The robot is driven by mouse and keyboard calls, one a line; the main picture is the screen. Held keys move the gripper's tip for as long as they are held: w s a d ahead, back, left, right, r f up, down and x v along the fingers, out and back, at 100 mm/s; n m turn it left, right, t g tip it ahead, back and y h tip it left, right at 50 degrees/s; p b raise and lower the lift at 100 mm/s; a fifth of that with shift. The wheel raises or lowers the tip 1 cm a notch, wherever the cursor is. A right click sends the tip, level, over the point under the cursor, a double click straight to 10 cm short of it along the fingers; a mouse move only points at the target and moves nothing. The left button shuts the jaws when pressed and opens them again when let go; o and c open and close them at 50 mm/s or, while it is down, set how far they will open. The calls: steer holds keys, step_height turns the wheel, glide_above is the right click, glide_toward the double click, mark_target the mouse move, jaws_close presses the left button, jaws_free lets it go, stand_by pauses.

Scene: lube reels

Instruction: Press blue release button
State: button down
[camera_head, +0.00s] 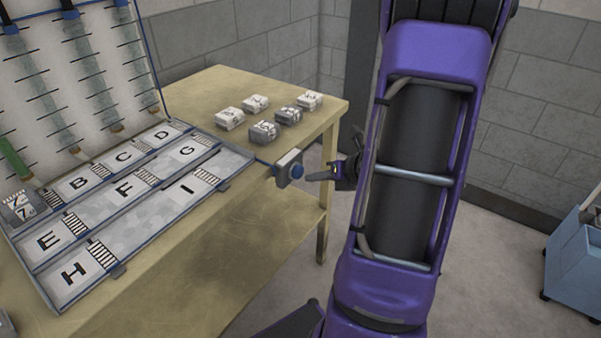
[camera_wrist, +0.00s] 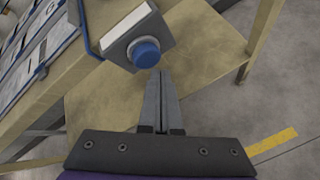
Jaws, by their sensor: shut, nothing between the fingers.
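The blue release button (camera_head: 297,171) is on a small grey box (camera_head: 285,166) at the right end of the lettered board, over the table's edge. In the wrist view the round blue button (camera_wrist: 146,52) faces my gripper (camera_wrist: 161,75), and its grey box (camera_wrist: 126,28) is behind it. My gripper (camera_head: 310,177) is shut and empty. Its tips are very close to the button, just below and right of it in the wrist view. I cannot tell whether they touch it.
The wooden table (camera_head: 235,88) carries a board with lettered tracks (camera_head: 125,185) and several small numbered blocks (camera_head: 264,131). A lower shelf (camera_wrist: 200,40) lies below the button. A blue cart (camera_head: 575,260) stands at the far right.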

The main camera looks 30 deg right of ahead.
steer(key=shift+s+d, duration=0.1)
steer(key=shift+s+d+p, duration=0.1)
steer(key=shift+s+d, duration=0.2)
steer(key=shift+s, duration=0.45)
steer(key=shift+s+d+p, duration=0.15)
steer(key=shift+s+d, duration=0.15)
steer(key=shift+s, duration=0.4)
steer(key=shift+s+d+p, duration=0.1)
steer(key=shift+s+d, duration=0.2)
steer(key=shift+s, duration=0.45)
stand_by(2.4)
